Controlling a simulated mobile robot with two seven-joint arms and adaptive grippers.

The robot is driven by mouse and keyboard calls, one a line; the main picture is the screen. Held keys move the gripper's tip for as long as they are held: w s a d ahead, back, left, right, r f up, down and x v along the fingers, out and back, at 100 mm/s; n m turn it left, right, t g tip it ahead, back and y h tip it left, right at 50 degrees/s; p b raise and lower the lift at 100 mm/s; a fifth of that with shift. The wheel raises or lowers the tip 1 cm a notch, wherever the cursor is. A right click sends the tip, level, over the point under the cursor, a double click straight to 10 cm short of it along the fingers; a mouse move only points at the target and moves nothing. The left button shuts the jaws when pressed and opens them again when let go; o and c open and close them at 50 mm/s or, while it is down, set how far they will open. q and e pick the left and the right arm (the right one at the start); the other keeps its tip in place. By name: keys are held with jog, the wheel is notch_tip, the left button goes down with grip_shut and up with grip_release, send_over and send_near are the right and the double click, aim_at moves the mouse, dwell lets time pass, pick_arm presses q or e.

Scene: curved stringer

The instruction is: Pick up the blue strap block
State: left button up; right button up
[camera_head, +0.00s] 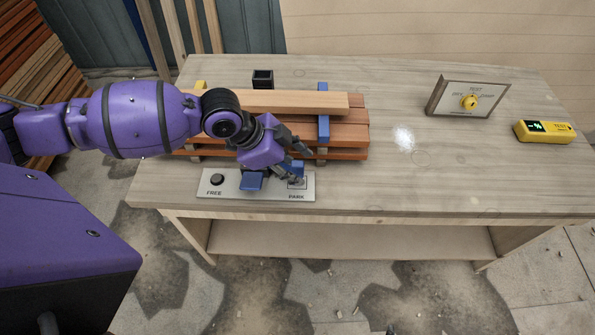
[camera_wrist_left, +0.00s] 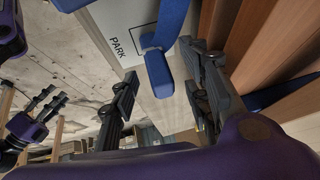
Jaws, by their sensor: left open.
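In the left wrist view a blue block (camera_wrist_left: 159,77) with a blue band above it lies between and just beyond my left gripper's (camera_wrist_left: 160,66) two dark fingers. The fingers stand apart, and I see no clear contact. In the head view, my left gripper (camera_head: 301,166) points down over the PARK end of a pale plate (camera_head: 225,189). Blue shows under it, as one piece (camera_head: 251,183) left of PARK and another at the PARK mark. The gripper hides whether these join. My right gripper (camera_wrist_left: 40,115) appears at the left of the wrist view, its opening unclear.
Stacked wooden boards (camera_head: 348,131) lie behind the plate, with an upright blue strap (camera_head: 323,112) across them. A black knob (camera_head: 217,179) is at FREE. A TEST dial panel (camera_head: 466,98) and a yellow meter (camera_head: 543,131) stand at right. The table's middle right is clear.

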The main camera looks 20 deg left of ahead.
pick_arm(q)
jog(key=shift+c, duration=0.3)
grip_shut()
jog(key=shift+r, duration=0.1)
